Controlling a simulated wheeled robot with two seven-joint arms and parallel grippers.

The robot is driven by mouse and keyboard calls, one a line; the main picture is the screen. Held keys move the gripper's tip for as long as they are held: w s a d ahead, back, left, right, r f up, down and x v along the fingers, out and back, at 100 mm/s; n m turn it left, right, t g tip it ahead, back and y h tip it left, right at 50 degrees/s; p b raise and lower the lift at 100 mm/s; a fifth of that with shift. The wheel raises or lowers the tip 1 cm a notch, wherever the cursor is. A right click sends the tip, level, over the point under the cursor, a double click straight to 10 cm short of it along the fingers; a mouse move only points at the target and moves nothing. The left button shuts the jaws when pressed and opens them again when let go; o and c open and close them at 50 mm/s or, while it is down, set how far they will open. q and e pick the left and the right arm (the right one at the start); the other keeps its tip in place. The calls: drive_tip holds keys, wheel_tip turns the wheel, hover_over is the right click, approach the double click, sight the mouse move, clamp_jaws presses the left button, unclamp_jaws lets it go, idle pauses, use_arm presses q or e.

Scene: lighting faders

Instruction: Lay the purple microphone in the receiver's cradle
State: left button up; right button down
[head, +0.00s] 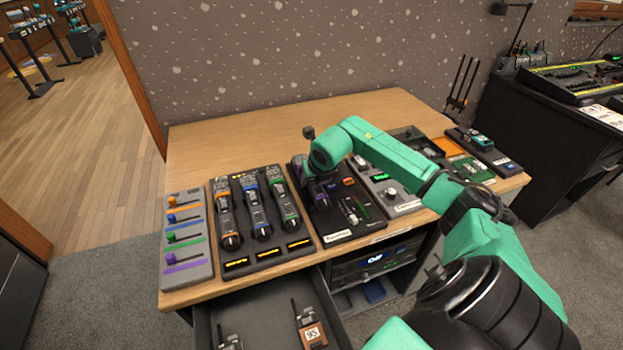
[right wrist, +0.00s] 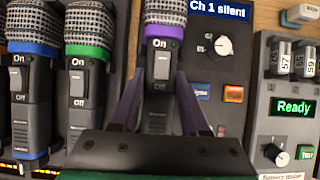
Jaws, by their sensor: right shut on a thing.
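The purple microphone (right wrist: 163,32), with a grey mesh head, a purple ring and a dark body, is between the fingers of my right gripper (right wrist: 160,100) in the right wrist view. In the head view my right gripper (head: 318,190) is low over the left part of the receiver (head: 350,238) and hides most of the microphone. The receiver's display (right wrist: 217,8) reads "Ch 1 silent". The cradle is mostly hidden under the gripper and microphone. I cannot tell whether the microphone touches it. My left gripper is not in view.
A rack (head: 240,257) with orange-, blue- and green-ringed microphones stands just left of the receiver. A fader panel (head: 184,265) is further left. A unit reading "Ready" (right wrist: 294,107) is to the right. An open drawer (head: 258,315) with radios sticks out below. The table's back left is clear.

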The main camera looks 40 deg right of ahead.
drive_tip(key=shift+r, duration=0.15)
idle(0.5)
drive_tip(key=shift+f+b, duration=0.5)
drive_tip(key=shift+b, duration=0.15)
idle(0.4)
drive_tip(key=shift+c, duration=1.6)
unclamp_jaws()
drive_tip(key=c, duration=0.4)
drive_tip(key=shift+r, duration=0.1)
drive_tip(key=shift+r+p, duration=1.7)
drive_tip(key=shift+r, duration=1.25)
